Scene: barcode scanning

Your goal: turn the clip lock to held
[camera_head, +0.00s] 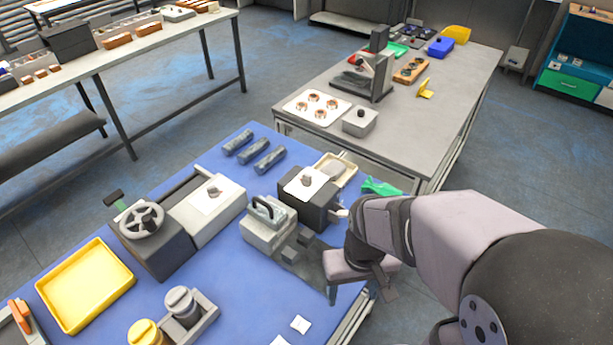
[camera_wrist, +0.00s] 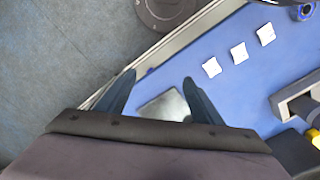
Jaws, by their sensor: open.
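I cannot tell for certain which part is the clip lock. One candidate is the small dark knob (camera_head: 306,180) on the pale top of a dark box (camera_head: 312,211) in the middle of the blue table. Beside it on the left is a grey block (camera_head: 268,233) with a looped handle (camera_head: 266,208). My gripper (camera_head: 358,295) is over the table's right edge, to the right of and apart from both. In the wrist view my gripper (camera_wrist: 159,76) is open, with a pale grey plate (camera_wrist: 165,108) showing between its fingers and no object held.
On the blue table (camera_head: 225,295) are a pale box with a knob (camera_head: 209,206), a handwheel (camera_head: 142,221), a yellow tray (camera_head: 84,286) and dark cylinders (camera_head: 262,158). White cards (camera_wrist: 239,53) lie flat in the wrist view. A grey bench (camera_head: 440,120) stands behind.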

